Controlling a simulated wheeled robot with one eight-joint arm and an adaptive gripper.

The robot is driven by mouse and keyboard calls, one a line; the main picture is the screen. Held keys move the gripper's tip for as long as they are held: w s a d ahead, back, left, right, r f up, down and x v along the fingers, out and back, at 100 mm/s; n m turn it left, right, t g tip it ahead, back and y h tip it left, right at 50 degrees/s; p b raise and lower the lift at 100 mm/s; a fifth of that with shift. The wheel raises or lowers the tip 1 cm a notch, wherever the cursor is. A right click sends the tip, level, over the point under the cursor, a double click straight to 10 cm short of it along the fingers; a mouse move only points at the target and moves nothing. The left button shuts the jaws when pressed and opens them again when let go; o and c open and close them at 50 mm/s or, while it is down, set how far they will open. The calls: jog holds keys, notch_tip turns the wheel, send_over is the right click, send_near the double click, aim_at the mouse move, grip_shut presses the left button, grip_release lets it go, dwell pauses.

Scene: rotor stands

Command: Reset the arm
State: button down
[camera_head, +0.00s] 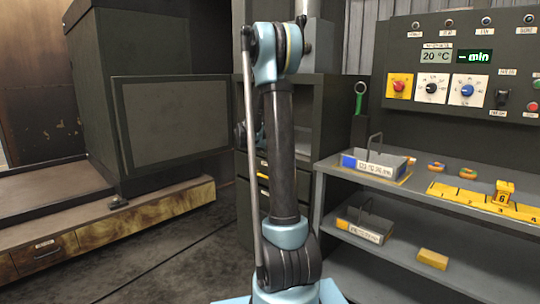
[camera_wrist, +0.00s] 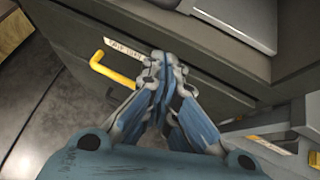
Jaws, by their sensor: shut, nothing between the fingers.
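My gripper (camera_wrist: 160,62) shows in the wrist view with its blue and grey fingers closed together. Nothing is between them. Below the fingertips is a dark drawer front (camera_wrist: 190,75) with a yellow handle (camera_wrist: 113,70) and a white label; the fingers appear apart from the handle. In the head view my arm stands upright in the middle of the picture. It hides most of the gripper there and part of the dark cabinet (camera_head: 335,92) behind it.
A grey shelf (camera_head: 440,222) at the right holds a labelled tray (camera_head: 375,164), small rings and a yellow numbered strip (camera_head: 470,198). A lower shelf holds another tray (camera_head: 362,225) and a yellow block (camera_head: 432,258). A control panel (camera_head: 462,75) stands above. Floor at the left is clear.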

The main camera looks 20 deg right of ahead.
jog(key=s+a+m+g+y, duration=0.2)
jog(key=s+m, duration=0.5)
jog(key=s, duration=0.6)
jog(key=s+a+m+g+y, duration=0.1)
jog(key=s+a+m, duration=0.35)
jog(key=s, duration=0.95)
jog(key=s+a+f+m+g+y, duration=0.1)
jog(key=s+a+f+m, duration=0.1)
jog(key=s+m, duration=0.3)
jog(key=s+a+f+m+g+y, duration=0.1)
jog(key=s+f+m, duration=0.4)
jog(key=s, duration=0.7)
jog(key=s+a+f+m+g+y, duration=0.1)
jog(key=s+a+f+m+y, duration=0.1)
jog(key=s+m, duration=0.4)
jog(key=s+a+f, duration=0.1)
jog(key=s+f, duration=0.1)
jog(key=s, duration=0.1)
jog(key=shift+s+a+f, duration=0.2)
jog(key=shift+s+a, duration=0.15)
jog(key=shift+a, duration=0.05)
